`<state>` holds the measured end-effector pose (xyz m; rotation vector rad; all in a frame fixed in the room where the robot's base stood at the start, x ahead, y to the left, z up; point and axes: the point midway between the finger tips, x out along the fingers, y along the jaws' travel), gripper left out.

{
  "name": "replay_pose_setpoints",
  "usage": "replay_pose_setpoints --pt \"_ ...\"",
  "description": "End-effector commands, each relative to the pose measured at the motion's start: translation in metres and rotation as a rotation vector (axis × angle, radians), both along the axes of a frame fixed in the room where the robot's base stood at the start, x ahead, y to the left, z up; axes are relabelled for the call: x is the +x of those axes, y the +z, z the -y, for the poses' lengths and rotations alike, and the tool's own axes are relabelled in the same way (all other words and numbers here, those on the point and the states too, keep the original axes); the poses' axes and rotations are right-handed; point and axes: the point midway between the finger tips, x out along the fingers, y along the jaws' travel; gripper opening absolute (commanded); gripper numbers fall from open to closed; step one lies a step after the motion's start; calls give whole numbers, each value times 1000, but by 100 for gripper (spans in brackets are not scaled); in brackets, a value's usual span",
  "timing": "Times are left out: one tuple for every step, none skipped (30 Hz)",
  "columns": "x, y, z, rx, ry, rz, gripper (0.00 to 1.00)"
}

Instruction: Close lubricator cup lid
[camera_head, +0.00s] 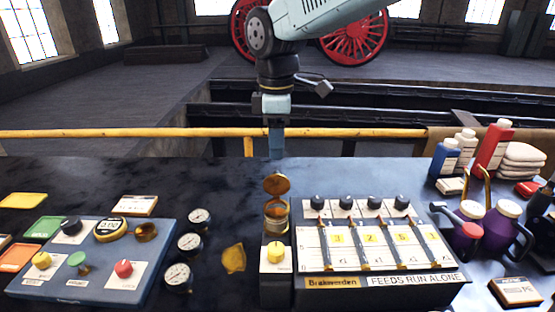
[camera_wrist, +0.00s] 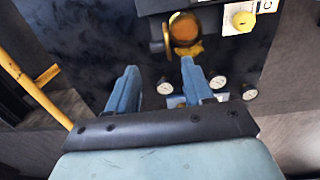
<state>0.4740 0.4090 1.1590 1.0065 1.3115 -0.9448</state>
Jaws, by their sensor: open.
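The lubricator cup (camera_head: 277,216) is a brass cup at the left end of the lubricator box. Its round brass lid (camera_head: 277,184) stands raised above the cup's back edge, so the cup is open. My gripper (camera_head: 276,152) hangs above and behind the lid, fingers pointing down, apart from it. In the wrist view my gripper (camera_wrist: 160,75) shows two blue fingers spread apart with nothing between them. The cup's orange-brown inside (camera_wrist: 184,28) lies beyond the fingertips, with the lid (camera_wrist: 168,38) seen nearly edge-on at its side.
The lubricator box (camera_head: 375,240) with several black knobs stands right of the cup. A yellow knob (camera_head: 275,252) is in front of it. Several gauges (camera_head: 189,244) and a brass piece (camera_head: 233,259) lie left. A yellow rail (camera_head: 200,133) runs behind the bench. Bottles (camera_head: 494,145) crowd the right.

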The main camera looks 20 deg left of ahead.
Motion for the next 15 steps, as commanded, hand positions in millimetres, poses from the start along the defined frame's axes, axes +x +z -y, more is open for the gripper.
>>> replay_pose_setpoints --pt "0 11 0 3 0 2 51" --pt "0 17 0 3 0 2 51" --pt "-1 23 0 3 0 2 51" --pt "-1 28 0 2 0 2 51" --pt "-1 33 0 2 0 2 51" --pt "-1 39 0 2 0 2 51" --pt "-1 42 0 1 0 1 51" --pt "-1 46 1 1 0 1 51" --pt "-2 50 1 2 -1 2 51" --pt "-2 53 1 2 -1 2 51" --pt "-2 55 1 0 -1 1 51" --pt "-2 57 1 0 -1 0 51" --pt "-2 58 1 0 -1 0 51" --pt "-2 59 1 0 -1 0 51" --pt "-2 60 1 0 0 0 51"
